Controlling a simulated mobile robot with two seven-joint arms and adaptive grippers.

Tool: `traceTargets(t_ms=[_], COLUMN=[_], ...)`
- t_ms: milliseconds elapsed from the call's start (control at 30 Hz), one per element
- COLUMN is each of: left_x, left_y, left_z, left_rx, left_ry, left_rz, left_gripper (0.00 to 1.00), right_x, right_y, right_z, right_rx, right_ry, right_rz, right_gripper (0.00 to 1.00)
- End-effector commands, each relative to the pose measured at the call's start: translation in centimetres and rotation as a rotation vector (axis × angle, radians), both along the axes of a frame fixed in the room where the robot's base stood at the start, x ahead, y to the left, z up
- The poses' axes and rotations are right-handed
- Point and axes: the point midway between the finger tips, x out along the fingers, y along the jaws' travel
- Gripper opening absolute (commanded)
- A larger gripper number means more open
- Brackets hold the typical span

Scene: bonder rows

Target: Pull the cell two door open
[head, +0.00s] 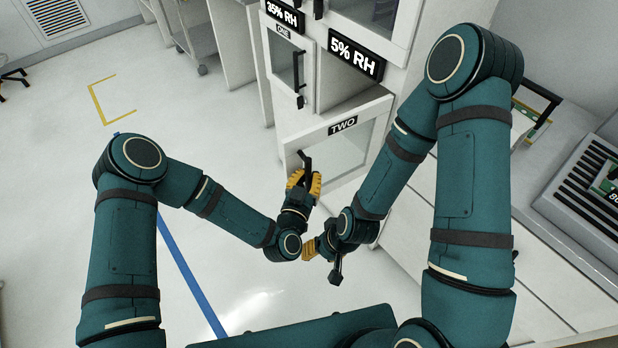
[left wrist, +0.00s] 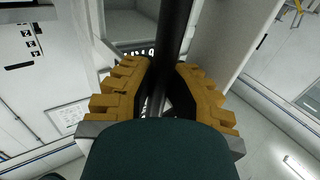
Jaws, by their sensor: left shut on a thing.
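The cell two door (head: 372,142) is a pale framed panel with a window and a black TWO label, low on the white cabinet. A lighter strip shows above its top edge; I cannot tell for sure how far it stands out from the cabinet. Its dark upright handle (head: 306,158) is on the left side. My left gripper (head: 304,183), with yellow ridged fingers, is shut on this handle. In the left wrist view the black handle bar (left wrist: 174,40) runs between the fingers (left wrist: 163,92). My right gripper (head: 312,250) is below, partly hidden, its opening unclear.
The cell one door (head: 287,62) with its own handle is above left, and a 5% RH sign (head: 355,55) is above. A bench with a black slatted unit (head: 590,185) stands at the right. The floor at the left is clear, with a blue line (head: 190,275).

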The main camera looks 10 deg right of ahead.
Motion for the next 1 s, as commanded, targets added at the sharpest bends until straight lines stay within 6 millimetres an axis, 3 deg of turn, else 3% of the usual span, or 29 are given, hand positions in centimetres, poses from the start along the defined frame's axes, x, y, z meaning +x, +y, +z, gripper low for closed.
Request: traceTargets(t_ms=[533,567,633,1000], left_x=[-0.01,-0.01,-0.01,-0.55], left_y=[0.28,0.29,0.26,0.32], left_z=[-0.25,-0.26,-0.25,-0.16], left_rx=[0.005,0.005,0.005,0.003], left_ry=[0.004,0.004,0.004,0.004], left_rz=[0.006,0.006,0.005,0.0], left_gripper=[0.0,0.21,0.43,0.43], right_x=[0.02,0.02,0.01,0.02], right_y=[0.01,0.01,0.0,0.01], right_z=[-0.04,-0.04,-0.04,-0.04], right_rx=[0.0,0.0,0.0,0.0], right_ry=[0.0,0.0,0.0,0.0], right_rz=[0.0,0.0,0.0,0.0], right_gripper=[0.47,0.47,0.47,0.47])
